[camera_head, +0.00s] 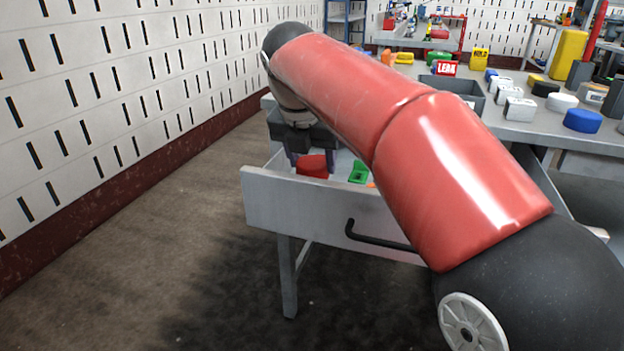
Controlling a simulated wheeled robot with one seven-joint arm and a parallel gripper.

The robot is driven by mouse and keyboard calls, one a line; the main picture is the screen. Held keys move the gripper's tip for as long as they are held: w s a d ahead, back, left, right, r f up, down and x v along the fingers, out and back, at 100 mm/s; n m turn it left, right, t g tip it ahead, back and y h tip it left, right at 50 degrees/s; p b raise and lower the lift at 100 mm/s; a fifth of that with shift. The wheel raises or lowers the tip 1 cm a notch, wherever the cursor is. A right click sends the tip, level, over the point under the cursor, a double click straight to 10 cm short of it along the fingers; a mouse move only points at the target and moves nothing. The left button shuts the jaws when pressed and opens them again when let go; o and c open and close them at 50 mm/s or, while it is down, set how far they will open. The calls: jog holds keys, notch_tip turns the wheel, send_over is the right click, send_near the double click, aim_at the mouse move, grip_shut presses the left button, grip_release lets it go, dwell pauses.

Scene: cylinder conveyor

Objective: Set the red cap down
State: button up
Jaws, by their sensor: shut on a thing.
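The red cap (313,166) is in the open drawer (300,206), near its left end behind the front panel. My gripper (308,160) points down into the drawer and is shut on the red cap. The drawer front hides the cap's lower edge, so I cannot tell whether it touches the drawer floor. My red arm crosses the view and hides much of the drawer's right part.
A green piece (358,172) lies in the drawer just right of the cap, with a bit of orange beside it. The worktop (490,125) behind holds a grey bin (452,84), several white blocks and a blue cap (583,121). A slotted wall (130,90) stands at left.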

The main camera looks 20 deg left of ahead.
aim_at(310, 166)
notch_tip(310, 166, down, 3)
jog(key=shift+f+b, duration=0.2)
jog(key=shift+b, duration=0.3)
jog(key=o, duration=1)
jog(key=p+v, duration=0.4)
jog(key=v, duration=0.8)
jog(key=shift+r, duration=0.15)
